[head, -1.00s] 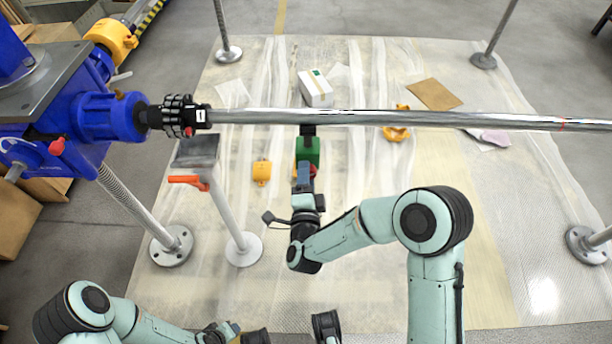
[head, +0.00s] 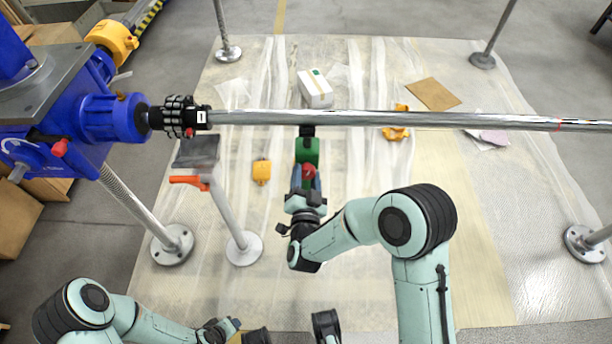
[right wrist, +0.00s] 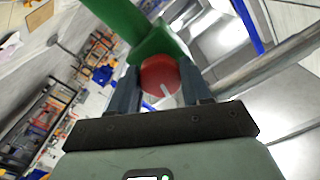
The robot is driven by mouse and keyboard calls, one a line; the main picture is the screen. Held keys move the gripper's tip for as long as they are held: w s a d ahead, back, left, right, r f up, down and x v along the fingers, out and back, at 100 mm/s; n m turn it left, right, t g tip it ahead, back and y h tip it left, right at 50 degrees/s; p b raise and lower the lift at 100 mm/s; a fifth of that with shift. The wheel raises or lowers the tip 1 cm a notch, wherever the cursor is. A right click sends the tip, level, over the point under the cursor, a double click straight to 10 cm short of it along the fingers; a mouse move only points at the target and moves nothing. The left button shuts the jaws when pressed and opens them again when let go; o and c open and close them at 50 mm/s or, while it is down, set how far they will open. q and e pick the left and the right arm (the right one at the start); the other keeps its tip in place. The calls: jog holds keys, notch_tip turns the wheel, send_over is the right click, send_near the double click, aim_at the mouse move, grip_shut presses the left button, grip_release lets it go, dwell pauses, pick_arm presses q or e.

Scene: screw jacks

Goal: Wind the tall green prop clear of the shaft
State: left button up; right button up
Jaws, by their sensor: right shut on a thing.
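The tall green prop (head: 307,150) stands under the long metal shaft (head: 360,118), its black head just at the shaft's near edge. I cannot tell whether they touch. A red knob (head: 309,171) is on its near side; it also shows in the right wrist view (right wrist: 160,75) with a white mark, below the green body (right wrist: 150,42). My right gripper (head: 308,182) is shut on the red knob, one finger on each side. My left gripper (head: 232,326) is low in the head view, away from the prop; its jaw opening is unclear.
A blue machine (head: 110,118) holds the shaft's left end. A grey stand with an orange handle (head: 188,181) is left of the prop. A yellow block (head: 261,171), white box (head: 315,88) and yellow piece (head: 396,132) lie on the sheeted floor. Metal posts stand around.

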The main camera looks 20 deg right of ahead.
pick_arm(q)
jog(key=shift+s, duration=0.15)
pick_arm(e)
jog(key=shift+n, duration=0.3)
jog(key=o, duration=1.1)
jog(key=shift+c, duration=0.2)
pick_arm(q)
jog(key=shift+s+d+r+p, duration=0.5)
jog(key=shift+s+r, duration=0.1)
jog(key=shift+s, duration=0.2)
pick_arm(e)
jog(key=v, duration=1.3)
jog(key=shift+s, duration=0.25)
